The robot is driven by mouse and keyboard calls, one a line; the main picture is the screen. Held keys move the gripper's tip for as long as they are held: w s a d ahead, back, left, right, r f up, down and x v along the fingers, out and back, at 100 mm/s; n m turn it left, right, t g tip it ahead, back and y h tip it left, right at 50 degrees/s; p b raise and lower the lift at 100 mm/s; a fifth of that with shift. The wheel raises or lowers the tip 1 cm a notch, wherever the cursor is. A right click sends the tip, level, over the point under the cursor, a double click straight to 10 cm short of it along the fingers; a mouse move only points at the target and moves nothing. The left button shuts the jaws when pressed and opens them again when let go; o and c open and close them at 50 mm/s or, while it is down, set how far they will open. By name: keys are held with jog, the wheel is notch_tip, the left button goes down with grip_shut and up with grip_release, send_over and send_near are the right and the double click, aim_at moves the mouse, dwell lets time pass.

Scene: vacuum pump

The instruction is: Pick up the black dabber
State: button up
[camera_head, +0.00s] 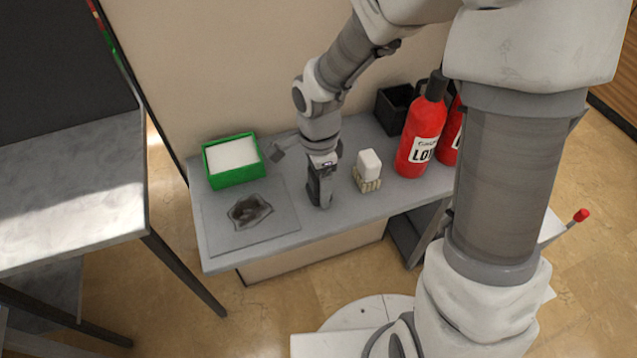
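I cannot clearly make out the black dabber in the head view. My gripper (320,192) points down at the middle of the grey table (330,222), close to its surface. Its fingers are dark and seen from behind and above, so I cannot tell whether they are open or shut, or whether anything is between them. A small dark grey piece (278,154) shows left of my wrist; I cannot tell whether it belongs to the arm. A grey irregular dish (262,212) with dark contents lies left of my gripper.
A green box (237,181) with white contents stands at the back left. A white block (369,162) on a pale ribbed base stands close right of my gripper. Red bottles (416,140) and a black open box (391,110) stand farther right. The front table strip is clear.

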jog(key=c, duration=0.5)
jog(key=shift+r, duration=0.45)
notch_tip(320, 180, up, 4)
jog(key=shift+w+d+f+p, duration=0.1)
jog(key=shift+p, duration=0.2)
jog(key=d+r, duration=0.2)
jog(key=d, duration=0.1)
jog(key=d+r, duration=0.2)
jog(key=d, duration=0.2)
jog(key=s+d+r, duration=0.1)
jog(key=d+r, duration=0.1)
jog(key=d, duration=0.2)
jog(key=shift+d+r+p, duration=0.2)
jog(key=shift+p, duration=0.2)
jog(key=o, duration=0.7)
jog(key=c, duration=0.5)
